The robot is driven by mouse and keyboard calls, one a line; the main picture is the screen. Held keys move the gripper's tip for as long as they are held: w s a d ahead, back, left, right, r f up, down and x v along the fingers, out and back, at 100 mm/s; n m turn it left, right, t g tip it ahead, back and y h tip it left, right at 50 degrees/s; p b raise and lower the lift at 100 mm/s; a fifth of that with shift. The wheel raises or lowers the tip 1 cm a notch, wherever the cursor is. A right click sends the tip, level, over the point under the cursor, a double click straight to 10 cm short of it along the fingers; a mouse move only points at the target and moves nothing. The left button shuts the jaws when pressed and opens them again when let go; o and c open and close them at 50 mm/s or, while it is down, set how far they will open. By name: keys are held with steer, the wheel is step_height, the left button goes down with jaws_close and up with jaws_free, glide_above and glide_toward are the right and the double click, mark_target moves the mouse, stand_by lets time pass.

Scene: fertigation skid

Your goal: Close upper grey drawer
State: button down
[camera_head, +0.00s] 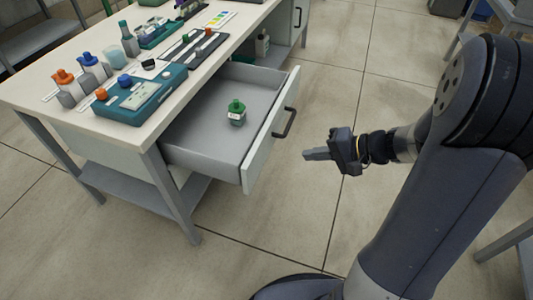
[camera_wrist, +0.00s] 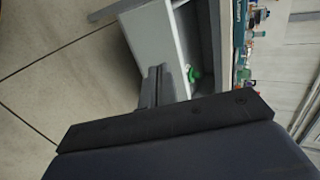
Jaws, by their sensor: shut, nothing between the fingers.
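The upper grey drawer (camera_head: 205,140) stands pulled out from under the bench in the head view. Its pale front (camera_head: 262,150) carries a dark bar handle (camera_head: 286,123). A green-capped bottle (camera_head: 237,112) stands inside the drawer. My gripper (camera_head: 308,155) is to the right of the drawer front, apart from it and pointing toward it. Its fingers are shut and empty. In the wrist view my gripper (camera_wrist: 156,85) shows in front of the drawer front (camera_wrist: 155,45), and its fingers hide part of that front. The green bottle (camera_wrist: 194,75) shows behind the front.
The bench top (camera_head: 50,95) holds several bottles, a teal case (camera_head: 140,95) and a dark tray (camera_head: 195,47). A bench leg (camera_head: 172,195) stands below the drawer. The tiled floor (camera_head: 270,225) in front of the drawer is clear. Another table (camera_head: 510,250) stands at the right edge.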

steer(key=b, duration=0.2)
glide_toward(256, 155)
step_height(256, 155, down, 3)
steer(key=a, duration=0.2)
steer(key=shift+w+a, duration=0.6)
steer(key=shift+a, duration=0.3)
steer(key=shift+w+a+r, duration=0.1)
steer(key=shift+w+a, duration=0.2)
steer(key=shift+a, duration=0.4)
steer(key=w+a+b, duration=0.1)
steer(key=w+a, duration=0.2)
steer(key=a, duration=0.6)
steer(key=w+a+b, duration=0.2)
steer(key=w+a, duration=0.2)
steer(key=a, duration=0.5)
steer(key=w+a+b, duration=0.1)
steer(key=w+a, duration=0.2)
steer(key=a, duration=0.6)
steer(key=shift+w, duration=0.3)
steer(key=shift+r, duration=0.15)
